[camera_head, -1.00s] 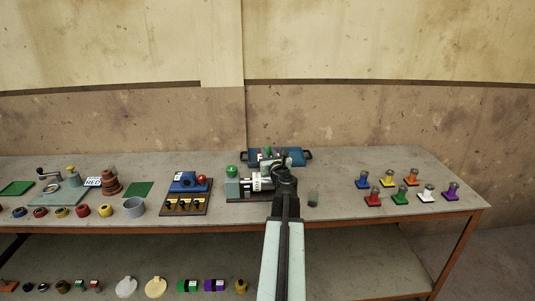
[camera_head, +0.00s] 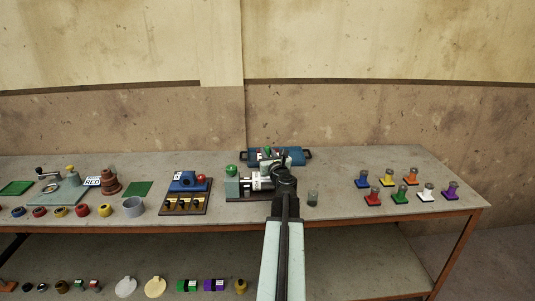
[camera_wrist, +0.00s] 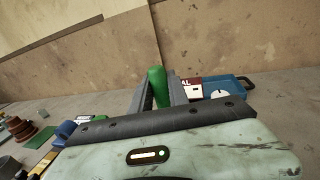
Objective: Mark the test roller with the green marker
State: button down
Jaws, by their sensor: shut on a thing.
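My gripper (camera_head: 268,156) is shut on the green marker (camera_wrist: 157,86), an upright green cylinder between the two fingers in the wrist view. In the head view my gripper is above the bench, at the near side of the blue tray. A grey machine (camera_head: 232,188) with a green knob stands just left of my arm. It bears a pale, marked cylinder (camera_head: 256,181), which looks like the test roller; my wrist partly hides its right end. The marker appears apart from it, but I cannot tell the exact gap.
The blue tray (camera_wrist: 226,84) with handles stands behind the machine. Several coloured stands (camera_head: 402,198) are farther right. A blue device (camera_head: 187,182) is at left. Bench between cup and stands is clear.

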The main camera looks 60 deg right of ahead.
jog(key=shift+r, duration=0.1)
notch_tip(320, 180, up, 7)
jog(key=p, duration=0.7)
dwell(0.5)
jog(key=shift+d, duration=0.1)
